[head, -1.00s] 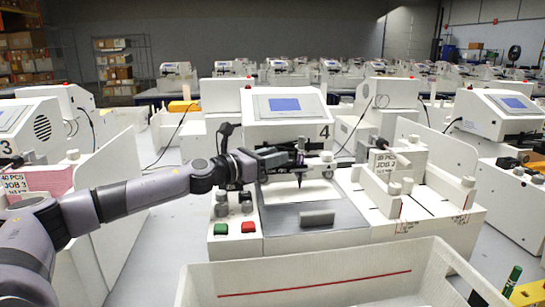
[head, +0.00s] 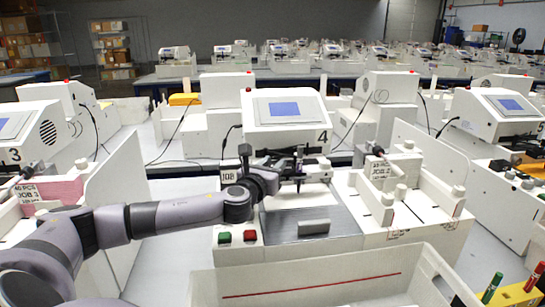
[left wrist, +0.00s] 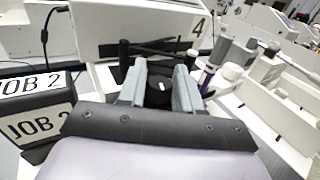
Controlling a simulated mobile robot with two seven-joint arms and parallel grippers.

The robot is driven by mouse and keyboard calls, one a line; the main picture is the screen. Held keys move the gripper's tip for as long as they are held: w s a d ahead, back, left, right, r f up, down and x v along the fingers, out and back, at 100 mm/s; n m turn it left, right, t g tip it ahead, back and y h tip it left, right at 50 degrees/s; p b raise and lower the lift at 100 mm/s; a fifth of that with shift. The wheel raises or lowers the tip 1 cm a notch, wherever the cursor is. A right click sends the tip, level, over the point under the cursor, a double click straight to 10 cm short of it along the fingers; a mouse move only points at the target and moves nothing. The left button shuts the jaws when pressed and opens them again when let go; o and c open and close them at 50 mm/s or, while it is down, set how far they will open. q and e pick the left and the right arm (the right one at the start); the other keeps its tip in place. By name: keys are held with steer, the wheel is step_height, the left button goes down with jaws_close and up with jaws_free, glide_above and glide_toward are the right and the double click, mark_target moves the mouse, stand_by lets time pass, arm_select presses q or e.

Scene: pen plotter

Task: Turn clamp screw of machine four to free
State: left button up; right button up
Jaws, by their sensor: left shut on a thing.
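Machine four (head: 288,136), a white plotter with a blue screen and the number 4, stands in the middle of the head view. My left gripper (head: 292,168) is at its pen carriage, above the grey bed (head: 318,227). In the left wrist view, the two grey fingers of my left gripper (left wrist: 160,88) are shut on a round black knob with a white mark, the clamp screw (left wrist: 159,93). The fingers touch it from both sides. In the head view my gripper and wrist hide the screw and most of the carriage. My right gripper is not in view.
A white bin with a red line (head: 310,284) stands in front of machine four. Green (head: 224,237) and red (head: 250,235) buttons sit at the machine's front left. A rack with white caps (head: 401,191) stands to the right. A JOB card (head: 228,177) is beside my wrist.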

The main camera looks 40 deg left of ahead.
arm_select(q)
steer(key=n+g+y, duration=0.3)
steer(key=y, duration=0.1)
steer(key=n+g+y, duration=0.3)
steer(key=y, duration=0.1)
steer(key=shift+d+n, duration=0.1)
steer(key=shift+n, duration=0.2)
steer(key=shift+r+n+g+y, duration=0.1)
steer(key=shift+n+g+y, duration=0.75)
steer(key=shift+n+g, duration=0.9)
steer(key=shift+n+g+y, duration=0.85)
steer(key=shift+n+g, duration=0.3)
steer(key=shift+g, duration=1.2)
steer(key=o, duration=0.9)
steer(key=shift+d, duration=0.3)
steer(key=d, duration=0.4)
steer(key=d+b, duration=0.1)
steer(key=d, duration=0.1)
steer(key=shift+s+d, duration=0.15)
steer(key=shift+s, duration=0.25)
